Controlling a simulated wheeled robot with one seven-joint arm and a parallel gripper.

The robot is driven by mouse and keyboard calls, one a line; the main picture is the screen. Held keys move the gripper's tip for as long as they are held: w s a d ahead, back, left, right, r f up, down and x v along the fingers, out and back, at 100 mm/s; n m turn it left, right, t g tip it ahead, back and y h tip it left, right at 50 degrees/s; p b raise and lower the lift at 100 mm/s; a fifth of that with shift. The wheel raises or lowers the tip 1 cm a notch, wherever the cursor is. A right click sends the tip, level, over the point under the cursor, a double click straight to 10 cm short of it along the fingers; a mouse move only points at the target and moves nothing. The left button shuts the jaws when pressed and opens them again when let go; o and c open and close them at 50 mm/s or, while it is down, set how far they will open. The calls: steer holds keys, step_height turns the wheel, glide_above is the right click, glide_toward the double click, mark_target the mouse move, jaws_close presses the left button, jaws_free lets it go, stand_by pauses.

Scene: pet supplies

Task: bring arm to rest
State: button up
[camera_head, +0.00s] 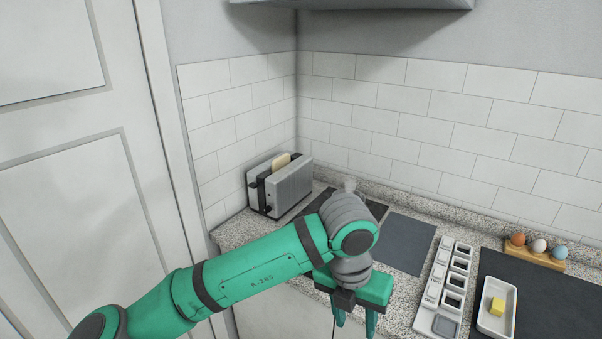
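My green and grey arm reaches in from the lower left and bends down at the wrist. My gripper (356,319) points downward in front of the counter's front edge. Its two green fingers are apart, with no object visible between them. The fingertips are near the bottom of the picture.
A toaster (290,188) with a bread slice (281,161) stands in the corner on the speckled counter (238,232). A dark mat (406,245) lies right of my wrist. Further right are a white compartment tray (427,318), a butter dish (511,318) and an egg holder (549,262). A door (75,110) is at left.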

steer(key=w+d+r+n+t+h, duration=0.2)
steer(key=d+n+h, duration=0.45)
steer(key=d, duration=0.35)
steer(key=w+d+r+n+t+h, duration=0.1)
steer(key=d+r+n+t+h, duration=0.2)
steer(key=d+n+h, duration=0.55)
steer(key=s+a+f+n+t+y, duration=0.3)
steer(key=a+f+n+t+y, duration=0.35)
steer(key=f+n, duration=0.45)
steer(key=s+a+f+n+t+y, duration=0.3)
steer(key=a+f+n+t+y, duration=0.2)
steer(key=a+f+n, duration=0.55)
steer(key=s+a+f+n+y, duration=0.1)
steer(key=s+a, duration=0.3)
steer(key=s, duration=0.4)
steer(key=s+a+f+n+g+y, duration=0.1)
steer(key=s+a, duration=0.3)
steer(key=s, duration=0.5)
steer(key=s+a+f+n+y, duration=0.3)
steer(key=s+a, duration=0.1)
steer(key=s, duration=0.5)
